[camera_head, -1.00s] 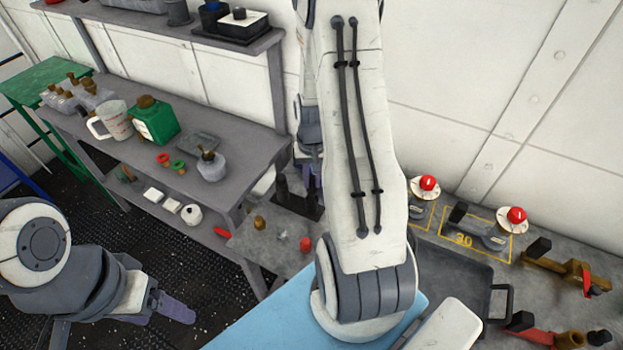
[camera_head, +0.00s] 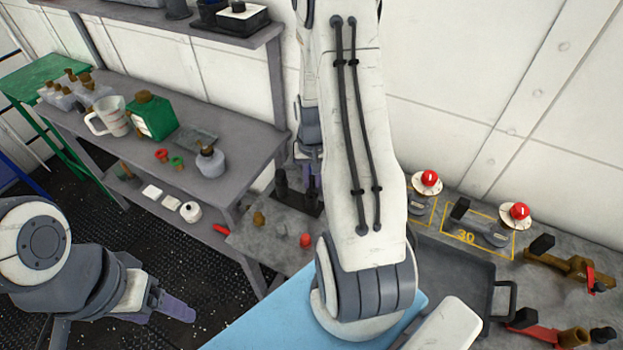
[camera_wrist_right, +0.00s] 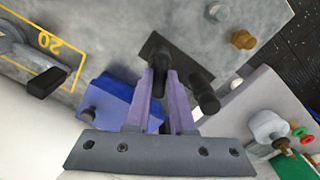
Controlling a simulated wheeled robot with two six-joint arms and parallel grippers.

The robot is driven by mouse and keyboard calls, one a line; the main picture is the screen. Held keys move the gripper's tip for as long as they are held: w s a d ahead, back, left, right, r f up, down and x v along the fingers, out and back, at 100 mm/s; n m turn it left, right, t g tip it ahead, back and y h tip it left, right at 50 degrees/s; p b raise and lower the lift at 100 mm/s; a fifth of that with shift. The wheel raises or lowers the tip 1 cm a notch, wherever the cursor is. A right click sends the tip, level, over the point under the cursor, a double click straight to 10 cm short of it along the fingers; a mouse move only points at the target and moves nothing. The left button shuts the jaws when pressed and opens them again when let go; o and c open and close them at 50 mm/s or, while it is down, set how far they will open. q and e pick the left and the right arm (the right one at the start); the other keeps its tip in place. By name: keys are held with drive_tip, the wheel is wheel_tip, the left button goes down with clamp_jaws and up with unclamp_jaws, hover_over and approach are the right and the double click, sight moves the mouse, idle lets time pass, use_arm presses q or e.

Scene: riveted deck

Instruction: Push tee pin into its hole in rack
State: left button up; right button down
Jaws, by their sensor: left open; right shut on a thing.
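The rack (camera_head: 303,205) is a dark plate with black upright posts on the grey bench, just left of my right arm. It also shows in the right wrist view (camera_wrist_right: 196,72), with a black post (camera_wrist_right: 205,97) to the right of the jaws. My right gripper (camera_wrist_right: 163,90) is shut on a black pin (camera_wrist_right: 159,62), which I take as the tee pin. The pin is over or at the rack plate; its lower end and the hole are hidden. In the head view my arm covers most of this gripper. My left gripper (camera_head: 172,309) is open and empty over the dark floor.
A blue box (camera_wrist_right: 106,98) stands close beside the right jaws. Brown and red small parts (camera_head: 305,240) lie on the bench in front of the rack. A grey shelf (camera_head: 235,150) with bottles stands left. A dark tray (camera_head: 455,275) and red knobs (camera_head: 520,211) are right.

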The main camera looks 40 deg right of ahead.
drive_tip(key=shift+f+b, duration=0.55)
drive_tip(key=shift+f, duration=0.25)
drive_tip(key=c, duration=0.7)
unclamp_jaws()
drive_tip(key=shift+r, duration=0.15)
drive_tip(key=shift+w+r, duration=0.1)
drive_tip(key=shift+r, duration=0.25)
wheel_tip(320, 180, up, 10)
drive_tip(key=b, duration=0.1)
drive_tip(key=shift+f, duration=0.25)
